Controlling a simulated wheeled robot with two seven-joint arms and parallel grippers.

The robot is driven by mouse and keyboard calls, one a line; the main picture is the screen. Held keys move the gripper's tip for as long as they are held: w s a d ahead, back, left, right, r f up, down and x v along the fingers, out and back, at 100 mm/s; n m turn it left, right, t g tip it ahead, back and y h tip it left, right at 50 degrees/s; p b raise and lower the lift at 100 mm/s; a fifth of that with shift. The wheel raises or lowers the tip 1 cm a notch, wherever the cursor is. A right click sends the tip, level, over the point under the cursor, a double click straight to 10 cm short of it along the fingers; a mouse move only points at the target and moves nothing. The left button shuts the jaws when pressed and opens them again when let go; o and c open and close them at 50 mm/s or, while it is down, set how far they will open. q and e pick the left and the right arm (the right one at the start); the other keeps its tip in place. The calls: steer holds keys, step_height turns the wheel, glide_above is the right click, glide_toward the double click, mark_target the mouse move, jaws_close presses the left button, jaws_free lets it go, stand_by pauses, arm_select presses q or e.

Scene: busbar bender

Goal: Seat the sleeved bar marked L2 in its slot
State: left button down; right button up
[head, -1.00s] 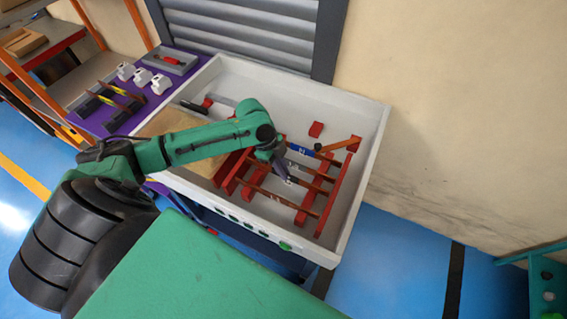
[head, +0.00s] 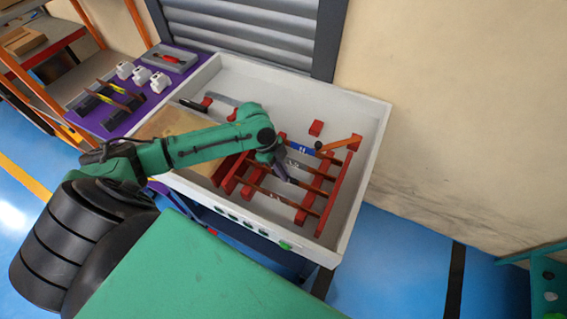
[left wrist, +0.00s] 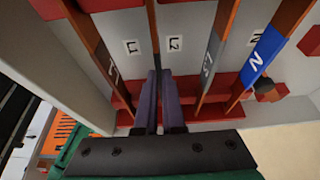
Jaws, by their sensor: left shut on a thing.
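My left gripper (head: 284,172) reaches down over the red slotted supports (head: 337,195) in the white tray. In the left wrist view its dark purple fingers (left wrist: 159,100) are shut on a copper bar (left wrist: 152,25), which runs away beside the floor label L2 (left wrist: 175,43). My right gripper is not in view.
The blue-sleeved N bar (left wrist: 262,57) lies farther right in the supports. A red block (head: 316,128) and an orange lever (head: 340,144) are near the back. A purple table (head: 118,118) adjoins on the left.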

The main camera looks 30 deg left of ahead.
arm_select(q)
steer(key=shift+f, duration=0.45)
steer(key=c, duration=0.9)
jaws_free()
steer(key=shift+c, duration=0.2)
steer(key=b+v, duration=0.1)
steer(key=v, duration=1.3)
steer(key=shift+r+b, duration=0.25)
steer(key=shift+b, duration=0.15)
steer(key=shift+s+r, duration=0.1)
